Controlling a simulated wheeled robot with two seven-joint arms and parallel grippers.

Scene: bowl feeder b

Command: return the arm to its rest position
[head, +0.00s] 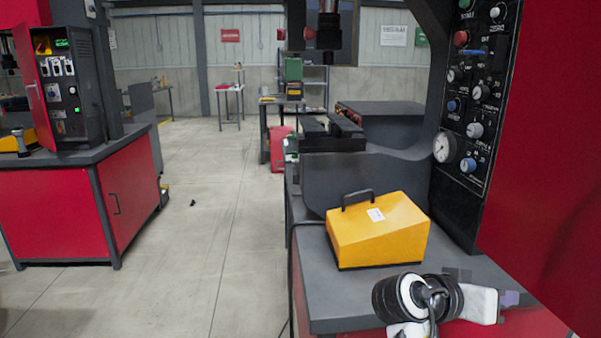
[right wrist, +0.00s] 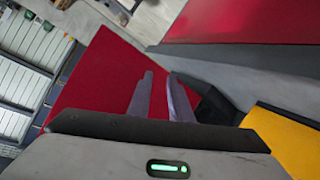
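My right arm shows at the bottom right of the head view, in front of the grey bench top. My right gripper (head: 510,298) is partly hidden behind my own wrist there. In the right wrist view its two fingers (right wrist: 160,86) stand apart with a gap between them, and nothing is held. The fingers are seen against a red panel. My left arm and left gripper are not in view.
A yellow box (head: 378,238) with a black handle sits on the grey bench (head: 345,300), close to my right arm; it also shows in the right wrist view (right wrist: 285,140). A red machine with a gauge panel (head: 475,100) stands at the right. Open floor (head: 215,210) lies left.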

